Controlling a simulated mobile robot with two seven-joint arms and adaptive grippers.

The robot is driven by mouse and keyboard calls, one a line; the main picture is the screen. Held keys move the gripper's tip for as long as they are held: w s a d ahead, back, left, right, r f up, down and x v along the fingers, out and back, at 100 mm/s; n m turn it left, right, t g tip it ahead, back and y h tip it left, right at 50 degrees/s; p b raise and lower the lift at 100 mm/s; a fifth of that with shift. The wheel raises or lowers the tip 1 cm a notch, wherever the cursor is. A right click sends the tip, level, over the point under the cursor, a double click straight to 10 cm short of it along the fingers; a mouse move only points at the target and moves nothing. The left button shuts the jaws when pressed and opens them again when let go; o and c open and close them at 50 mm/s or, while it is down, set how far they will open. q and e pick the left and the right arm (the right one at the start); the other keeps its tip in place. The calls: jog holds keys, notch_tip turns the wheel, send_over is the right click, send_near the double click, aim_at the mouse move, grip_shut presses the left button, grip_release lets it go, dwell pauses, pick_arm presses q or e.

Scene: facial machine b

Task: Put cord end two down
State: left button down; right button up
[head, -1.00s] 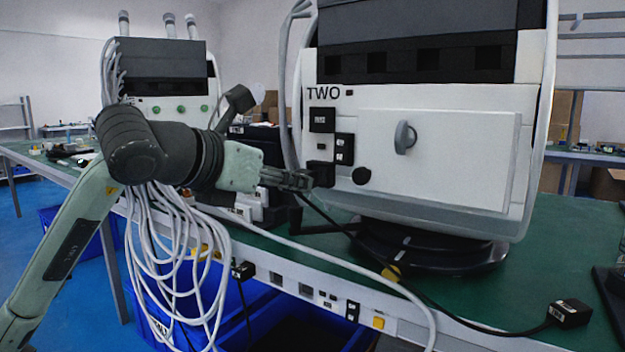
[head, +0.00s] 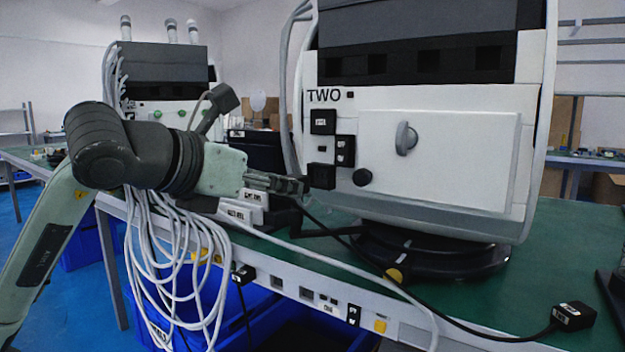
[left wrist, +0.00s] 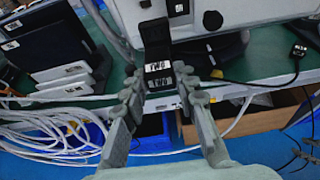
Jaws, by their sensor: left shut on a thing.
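My left gripper (head: 302,185) reaches in from the left, low in front of the machine marked TWO (head: 420,150). It is shut on cord end two, a small black plug (left wrist: 185,78) with a white label, between the fingertips in the left wrist view. In the head view the fingers largely hide the plug. The black cord (head: 345,232) runs from the gripper down right across the table to its other end (head: 573,316), a black block. A black block (head: 320,176) on the machine's front is right beside the fingertips; I cannot tell whether they touch.
The green table (head: 480,290) has clear room at the front right. A yellow button (head: 393,275) is near the table edge. White cables (head: 175,260) hang at the left. Labelled boxes (head: 245,208) stand behind the gripper. The machine's round black base (head: 430,255) is to the right.

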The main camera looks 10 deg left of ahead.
pick_arm(q)
jog(key=d+f+m+g+h+p, duration=0.1)
jog(key=d+f+m+h+p, duration=0.3)
jog(key=f, duration=0.7)
pick_arm(e)
jog(key=s+d+f+g+h+p, duration=0.1)
jog(key=s+d+f+g+p, duration=0.3)
jog(key=f, duration=0.5)
jog(key=shift+s+d+f+m, duration=0.3)
jog(key=shift+d+m, duration=0.1)
jog(key=shift+f+g, duration=0.1)
jog(key=shift+g, duration=0.2)
jog(key=shift+c, duration=0.7)
pick_arm(q)
jog(key=s+a+f+n+y, duration=0.2)
jog(key=s+a+f, duration=0.2)
jog(key=f, duration=0.5)
jog(key=shift+s+a+f, duration=0.15)
jog(key=shift+s+f, duration=0.1)
jog(key=shift+s, duration=0.6)
pick_arm(e)
jog(key=shift+d, duration=0.1)
